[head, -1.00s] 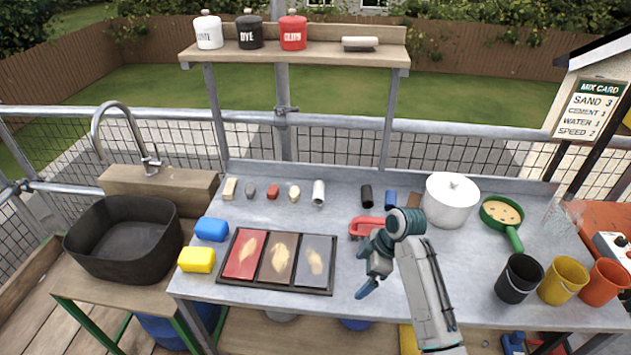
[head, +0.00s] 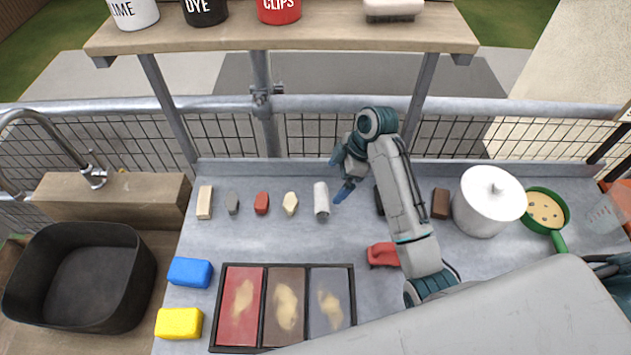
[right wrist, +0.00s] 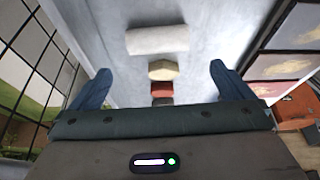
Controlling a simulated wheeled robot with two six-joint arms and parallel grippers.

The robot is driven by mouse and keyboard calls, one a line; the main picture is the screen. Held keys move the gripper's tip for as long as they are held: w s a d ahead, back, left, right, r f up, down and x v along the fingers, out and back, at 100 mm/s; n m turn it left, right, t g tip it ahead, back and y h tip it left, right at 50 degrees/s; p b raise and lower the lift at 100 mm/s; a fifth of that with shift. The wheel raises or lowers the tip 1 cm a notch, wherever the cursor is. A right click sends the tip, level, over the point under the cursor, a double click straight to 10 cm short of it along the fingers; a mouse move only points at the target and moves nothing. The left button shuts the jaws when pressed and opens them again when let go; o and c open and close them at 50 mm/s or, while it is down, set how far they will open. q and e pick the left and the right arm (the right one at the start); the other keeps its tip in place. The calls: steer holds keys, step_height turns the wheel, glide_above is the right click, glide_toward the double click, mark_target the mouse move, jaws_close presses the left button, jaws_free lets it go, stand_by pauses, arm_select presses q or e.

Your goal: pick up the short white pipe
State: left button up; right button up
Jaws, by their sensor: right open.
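The short white pipe (head: 321,199) lies on the grey worktop, at the right end of a row of small pieces. In the right wrist view the white pipe (right wrist: 157,40) lies crosswise ahead of the jaws, beyond the fingertips. My right gripper (head: 338,178) is open and empty, just right of the pipe and apart from it. In the right wrist view its two blue fingers (right wrist: 160,80) stand wide apart. My left gripper is not in view.
Left of the pipe lie a cream piece (head: 290,203), a red piece (head: 261,203), a grey piece and a pale block. A red clamp (head: 382,255) and a white pot (head: 488,203) are to the right. A three-part tray (head: 283,348) is in front.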

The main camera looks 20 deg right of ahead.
mark_target(323, 196)
steer(key=x, duration=0.2)
steer(key=p+x, duration=0.1)
steer(key=x, duration=0.2)
steer(key=shift+s+a, duration=0.1)
steer(key=shift+s, duration=0.05)
steer(key=p+x, duration=0.1)
steer(key=x, duration=0.2)
steer(key=p+x, duration=0.1)
steer(key=shift+w+a+f+p, duration=0.1)
steer(key=shift+w+f+p, duration=0.2)
steer(key=shift+a+f, duration=0.1)
steer(key=shift+f, duration=0.2)
steer(key=c, duration=0.8)
